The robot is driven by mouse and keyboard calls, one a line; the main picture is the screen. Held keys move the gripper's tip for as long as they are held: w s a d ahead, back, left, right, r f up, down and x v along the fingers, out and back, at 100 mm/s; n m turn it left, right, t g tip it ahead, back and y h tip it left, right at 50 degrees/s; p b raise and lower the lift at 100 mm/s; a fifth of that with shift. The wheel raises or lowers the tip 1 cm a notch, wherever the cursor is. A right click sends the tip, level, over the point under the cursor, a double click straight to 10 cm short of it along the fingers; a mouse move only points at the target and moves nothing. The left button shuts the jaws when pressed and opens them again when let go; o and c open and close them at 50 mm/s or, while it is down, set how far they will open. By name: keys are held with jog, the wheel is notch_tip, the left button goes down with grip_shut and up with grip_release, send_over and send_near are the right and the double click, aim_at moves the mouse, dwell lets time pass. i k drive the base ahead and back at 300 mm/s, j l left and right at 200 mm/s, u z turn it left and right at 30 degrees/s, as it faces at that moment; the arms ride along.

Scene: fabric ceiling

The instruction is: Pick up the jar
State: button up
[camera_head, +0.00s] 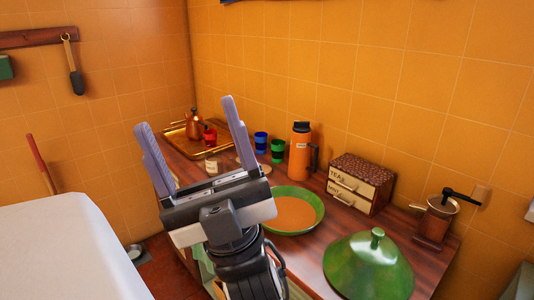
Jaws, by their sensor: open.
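My gripper (188,116) is open and empty, with its two purple fingers pointing up and away over the left part of the wooden counter (322,256). A small pale jar (211,167) appears to stand on the counter, seen in the gap between the fingers. It is small in the picture and its details are hard to make out. The gripper's body hides the counter just in front of it. I cannot tell how far the fingers are from the jar.
Behind the jar is a brass tray (178,133) with a copper teapot (194,125) and a red glass (210,138). To the right are blue (260,142) and green (277,151) glasses, an orange flask (300,150), a green dish (318,207), a drawer box (358,184), a grinder (434,222) and a green lid (368,268).

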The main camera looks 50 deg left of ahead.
aim_at(214, 159)
jog(key=u, duration=1.7)
